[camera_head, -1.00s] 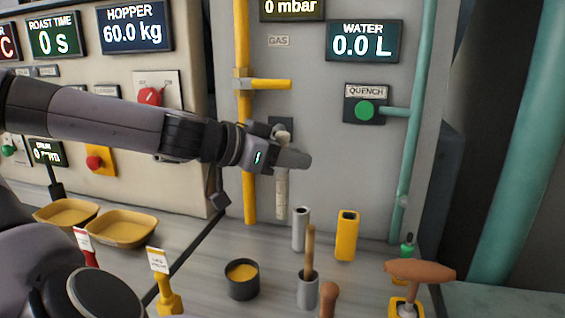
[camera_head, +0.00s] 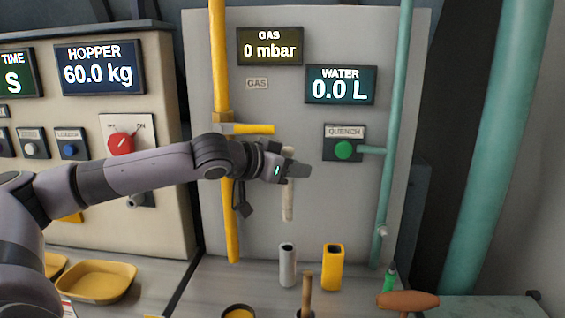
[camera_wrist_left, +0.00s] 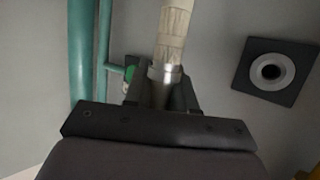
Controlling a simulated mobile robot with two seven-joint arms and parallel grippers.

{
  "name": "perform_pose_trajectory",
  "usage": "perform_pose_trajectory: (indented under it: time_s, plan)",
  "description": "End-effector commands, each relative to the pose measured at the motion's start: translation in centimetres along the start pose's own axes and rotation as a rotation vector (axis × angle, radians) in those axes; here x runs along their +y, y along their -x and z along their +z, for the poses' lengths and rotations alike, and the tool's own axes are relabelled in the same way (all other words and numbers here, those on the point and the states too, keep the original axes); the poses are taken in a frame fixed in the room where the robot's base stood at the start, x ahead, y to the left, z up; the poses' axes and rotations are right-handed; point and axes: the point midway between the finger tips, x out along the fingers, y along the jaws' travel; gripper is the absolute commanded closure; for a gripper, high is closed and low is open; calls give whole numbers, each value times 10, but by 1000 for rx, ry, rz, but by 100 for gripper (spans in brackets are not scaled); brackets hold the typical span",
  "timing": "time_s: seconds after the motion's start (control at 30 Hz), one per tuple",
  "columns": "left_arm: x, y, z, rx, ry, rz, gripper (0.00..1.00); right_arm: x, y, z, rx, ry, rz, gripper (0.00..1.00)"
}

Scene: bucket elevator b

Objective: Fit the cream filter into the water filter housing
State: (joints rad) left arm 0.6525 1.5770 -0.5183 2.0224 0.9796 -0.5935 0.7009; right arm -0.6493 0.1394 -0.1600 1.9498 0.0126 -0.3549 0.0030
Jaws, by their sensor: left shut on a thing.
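The cream filter (camera_head: 288,205) is a slim pale stick held upright in front of the grey panel. My left gripper (camera_head: 290,170) is shut on it. In the left wrist view, the filter (camera_wrist_left: 173,35) rises from a metal collar between the fingers of my left gripper (camera_wrist_left: 160,92). Below the filter stand an open grey round tube (camera_head: 288,265) and an open yellow square tube (camera_head: 332,267). I cannot tell which is the water filter housing. The filter's lower end is clear above the grey tube. My right gripper is not in view.
A yellow pipe with a side handle (camera_head: 252,129) runs left of the filter. The green quench button (camera_head: 344,150) and a teal pipe (camera_head: 388,130) are to the right. A dark square socket plate (camera_wrist_left: 272,70) is on the wall. A brown-handled tool (camera_head: 408,302) stands at lower right.

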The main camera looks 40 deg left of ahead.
Motion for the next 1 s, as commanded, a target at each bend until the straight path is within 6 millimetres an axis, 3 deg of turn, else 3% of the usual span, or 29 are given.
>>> perform_pose_trajectory:
  time_s: [0.2,0.67,1.0]
  plan:
    - [3,-9,-2,2,-3,4,100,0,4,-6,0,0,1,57]
    - [3,-10,0,1,-2,5,100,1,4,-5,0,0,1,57]
    - [3,-18,21,1,-1,5,100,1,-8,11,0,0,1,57]
